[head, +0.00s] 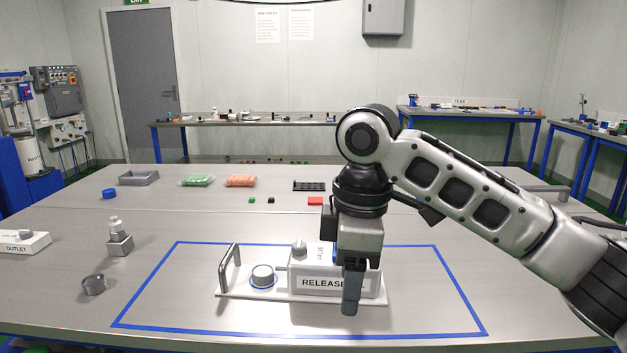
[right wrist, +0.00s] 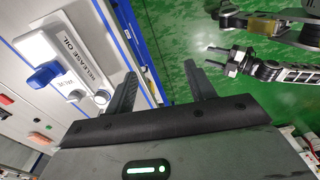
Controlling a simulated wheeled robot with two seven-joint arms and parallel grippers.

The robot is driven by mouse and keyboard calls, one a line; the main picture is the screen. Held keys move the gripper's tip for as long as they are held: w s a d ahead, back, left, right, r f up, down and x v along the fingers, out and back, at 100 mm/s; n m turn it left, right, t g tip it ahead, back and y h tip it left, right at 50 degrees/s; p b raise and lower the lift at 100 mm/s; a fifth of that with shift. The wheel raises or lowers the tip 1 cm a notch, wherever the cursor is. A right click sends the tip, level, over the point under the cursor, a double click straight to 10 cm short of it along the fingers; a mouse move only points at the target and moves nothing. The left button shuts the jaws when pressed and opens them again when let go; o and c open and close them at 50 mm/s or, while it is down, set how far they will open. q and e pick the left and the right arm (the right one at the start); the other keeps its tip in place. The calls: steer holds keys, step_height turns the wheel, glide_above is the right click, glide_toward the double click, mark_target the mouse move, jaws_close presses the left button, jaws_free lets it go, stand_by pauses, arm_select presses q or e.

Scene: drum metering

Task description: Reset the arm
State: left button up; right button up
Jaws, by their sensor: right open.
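The release unit (head: 300,260) sits on a white base inside the blue taped outline, with a grey handle (head: 229,268) on its left, a round blue-ringed knob (head: 262,275) and a small knob on top. My right gripper (head: 352,298) points down in front of the box and hides part of its label. In the right wrist view my right fingers (right wrist: 160,88) are apart with nothing between them. The unit's label reads RELEASE OIL there (right wrist: 85,62).
An outlet block (head: 22,242), a metal fitting (head: 120,243) and a grey ring (head: 94,284) stand on the left. A grey tray (head: 138,177), green packs (head: 197,180), orange packs (head: 240,180) and a black rack (head: 309,186) are farther back. The table's front right is clear.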

steer(key=s+a+f+m+t+y, duration=0.1)
steer(key=a+f+m+t+y, duration=0.2)
steer(key=f, duration=0.7)
steer(key=s+a+f+m+y, duration=0.1)
steer(key=a+f+m+y, duration=0.3)
steer(key=f, duration=0.6)
steer(key=s+d+f+m+t+h, duration=0.4)
steer(key=s+d+f+m+t, duration=0.3)
steer(key=s+d+f, duration=0.6)
steer(key=s+d, duration=0.1)
steer(key=d, duration=0.2)
steer(key=shift+s+d+f+h, duration=0.2)
steer(key=shift+d+f+h, duration=0.15)
steer(key=shift+d+h, duration=0.05)
